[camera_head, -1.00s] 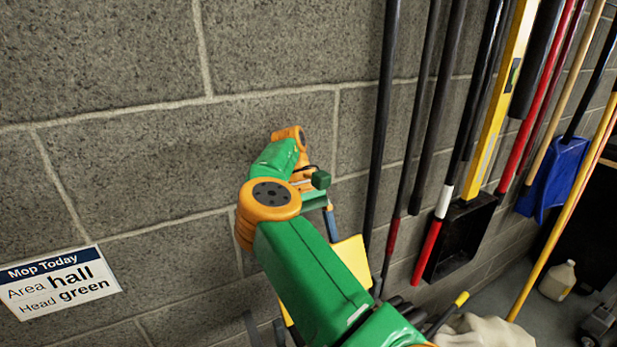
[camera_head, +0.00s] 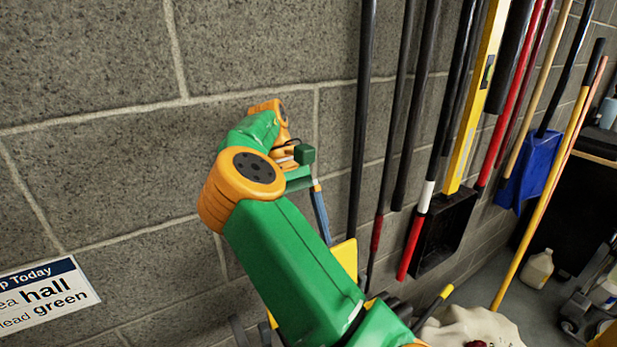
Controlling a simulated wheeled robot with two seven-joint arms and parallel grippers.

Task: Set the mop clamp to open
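One of my arms, green with orange joints, rises from the bottom centre of the head view toward the block wall. It looks like my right arm. I cannot identify the mop clamp. My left gripper is not in view.
A sign (camera_head: 45,297) on the wall partly reads "hall" and "green".

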